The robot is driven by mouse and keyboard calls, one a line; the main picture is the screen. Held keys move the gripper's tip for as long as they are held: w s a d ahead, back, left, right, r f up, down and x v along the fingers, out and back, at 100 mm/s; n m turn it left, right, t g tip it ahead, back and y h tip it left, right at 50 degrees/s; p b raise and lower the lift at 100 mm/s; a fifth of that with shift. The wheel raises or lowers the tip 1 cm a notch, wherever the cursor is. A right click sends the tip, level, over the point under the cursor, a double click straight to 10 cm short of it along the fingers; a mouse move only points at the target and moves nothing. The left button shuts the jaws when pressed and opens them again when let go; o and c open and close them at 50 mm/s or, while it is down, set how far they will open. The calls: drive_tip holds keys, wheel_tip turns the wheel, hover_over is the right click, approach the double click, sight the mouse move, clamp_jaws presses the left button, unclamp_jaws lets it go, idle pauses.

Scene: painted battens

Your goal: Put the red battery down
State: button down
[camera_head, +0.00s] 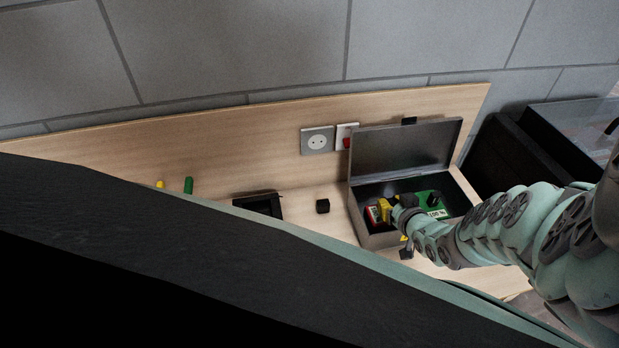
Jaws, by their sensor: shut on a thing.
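The red battery (373,214) shows as a small red block with a pale part, inside the open grey metal box (361,232) at the left end. My gripper (383,210), with yellow at its fingers, reaches in from the right and is shut on the battery. The fingers and wrist hide part of the battery. I cannot tell whether the battery touches the box floor. A green object (434,203) with a white label and a black knob lies in the box, right of my gripper.
The box lid (405,148) stands open at the back. A black cube (322,206) and a black tray (259,204) sit to the left on the wooden bench (297,205). A socket (317,140) and a red switch (347,142) are on the back board. A dark surface covers the lower left.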

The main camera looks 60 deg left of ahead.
drive_tip(key=shift+f, duration=0.1)
drive_tip(key=c, duration=1)
unclamp_jaws()
drive_tip(key=shift+w+a+r, duration=0.15)
drive_tip(key=shift+r, duration=0.85)
drive_tip(key=shift+d+r, duration=0.15)
drive_tip(key=shift+r, duration=1.2)
drive_tip(key=shift+d+r, duration=0.1)
drive_tip(key=shift+r, duration=1.2)
drive_tip(key=shift+a+r, duration=0.1)
drive_tip(key=shift+r, duration=1.25)
